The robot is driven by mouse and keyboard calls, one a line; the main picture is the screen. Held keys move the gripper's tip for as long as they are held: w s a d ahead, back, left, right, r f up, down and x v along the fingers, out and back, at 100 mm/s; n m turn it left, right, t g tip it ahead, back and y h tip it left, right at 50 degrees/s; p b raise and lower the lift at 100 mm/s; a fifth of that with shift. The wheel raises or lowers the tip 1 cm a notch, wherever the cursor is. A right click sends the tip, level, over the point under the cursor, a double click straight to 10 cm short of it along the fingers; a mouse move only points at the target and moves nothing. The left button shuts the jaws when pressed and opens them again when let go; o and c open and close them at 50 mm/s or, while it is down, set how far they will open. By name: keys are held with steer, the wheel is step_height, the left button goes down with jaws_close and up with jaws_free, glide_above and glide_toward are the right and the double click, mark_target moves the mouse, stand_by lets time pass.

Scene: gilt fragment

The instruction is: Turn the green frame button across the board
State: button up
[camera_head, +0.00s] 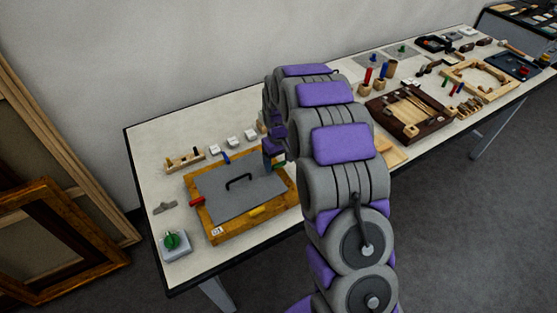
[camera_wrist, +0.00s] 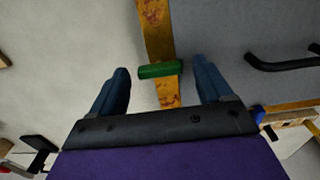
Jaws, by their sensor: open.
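The green frame button (camera_wrist: 160,70) lies crosswise on the gilt frame rail (camera_wrist: 158,35) in the wrist view. Its left end sticks out past the rail's outer edge and its right end is near the grey board (camera_wrist: 225,40). In the head view a bit of the green button (camera_head: 279,164) shows beside my gripper (camera_head: 272,150). In the wrist view my gripper (camera_wrist: 161,68) is open, with one blue finger on each side of the button. Nothing is held. The grey board (camera_head: 235,192) with its black handle sits in the gilt frame (camera_head: 245,229).
Red (camera_head: 196,202), blue (camera_head: 226,158) and yellow (camera_head: 258,211) buttons sit around the frame. A box with a green knob (camera_head: 172,242) stands at the table's front left corner. A wooden rack (camera_head: 184,161) and small white blocks lie behind the frame. Tools crowd the table's right.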

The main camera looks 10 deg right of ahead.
mark_target(279, 163)
step_height(279, 163, up, 17)
steer(key=p, duration=0.3)
steer(key=shift+a+r, duration=0.1)
stand_by(0.5)
steer(key=s+r+m, duration=0.1)
steer(key=s+r, duration=0.2)
steer(key=s, duration=0.7)
steer(key=s+r+m, duration=0.1)
steer(key=s+r, duration=0.3)
steer(key=s, duration=0.5)
steer(key=s+d+f+m+g, duration=0.1)
steer(key=s+f, duration=0.1)
steer(key=s, duration=2.1)
steer(key=shift+f+m+g, duration=0.25)
steer(key=shift+m+g, duration=0.15)
